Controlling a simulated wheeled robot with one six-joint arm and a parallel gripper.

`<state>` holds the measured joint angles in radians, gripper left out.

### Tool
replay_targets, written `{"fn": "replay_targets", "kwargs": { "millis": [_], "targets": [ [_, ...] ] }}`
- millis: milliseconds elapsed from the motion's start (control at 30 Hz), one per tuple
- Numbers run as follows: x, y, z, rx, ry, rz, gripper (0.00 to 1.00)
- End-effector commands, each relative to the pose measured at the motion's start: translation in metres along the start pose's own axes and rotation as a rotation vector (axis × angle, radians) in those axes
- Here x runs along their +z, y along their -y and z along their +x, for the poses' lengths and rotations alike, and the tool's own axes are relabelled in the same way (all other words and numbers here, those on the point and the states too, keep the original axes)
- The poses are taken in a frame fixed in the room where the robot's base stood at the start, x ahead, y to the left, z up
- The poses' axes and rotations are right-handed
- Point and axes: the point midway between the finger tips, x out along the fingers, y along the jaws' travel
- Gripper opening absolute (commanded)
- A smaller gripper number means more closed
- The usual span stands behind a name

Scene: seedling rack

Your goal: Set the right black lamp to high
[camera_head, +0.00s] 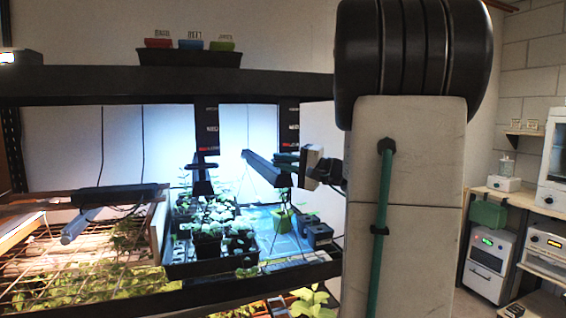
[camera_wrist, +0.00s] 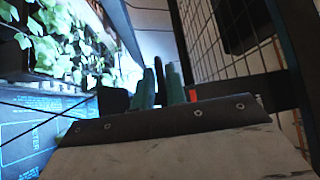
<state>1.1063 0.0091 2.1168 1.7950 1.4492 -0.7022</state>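The right black lamp (camera_head: 263,171) is a long slanted bar hanging over the plants in the middle of the rack in the head view. Another black lamp (camera_head: 203,186) hangs to its left. My gripper (camera_head: 284,160) has green fingers and is beside the right lamp, near its right-hand end; I cannot tell whether they touch. In the wrist view the two fingers of my gripper (camera_wrist: 162,88) stand close together, with something dark at them. A small red patch (camera_wrist: 194,96) shows just right of them. Whether the fingers are shut is unclear, and the lamp's setting cannot be read.
Potted seedlings stand in a black tray (camera_head: 187,270) below the lamps. A wire grid (camera_head: 60,265) with plants and a dark fixture (camera_head: 115,193) is at left. The shelf beam (camera_head: 170,86) runs above. A bench with appliances (camera_head: 489,262) stands at right.

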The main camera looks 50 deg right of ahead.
Motion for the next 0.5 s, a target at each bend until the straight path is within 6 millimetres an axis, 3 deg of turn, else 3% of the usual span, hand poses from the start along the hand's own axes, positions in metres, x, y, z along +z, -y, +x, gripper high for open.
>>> {"fn": "replay_targets", "kwargs": {
  "millis": [233, 500],
  "targets": [
    [-0.001, 0.012, 0.001, -0.003, 0.001, -0.005, 0.00],
    [-0.009, 0.078, 0.010, -0.005, 0.002, -0.008, 0.00]
  ]
}}
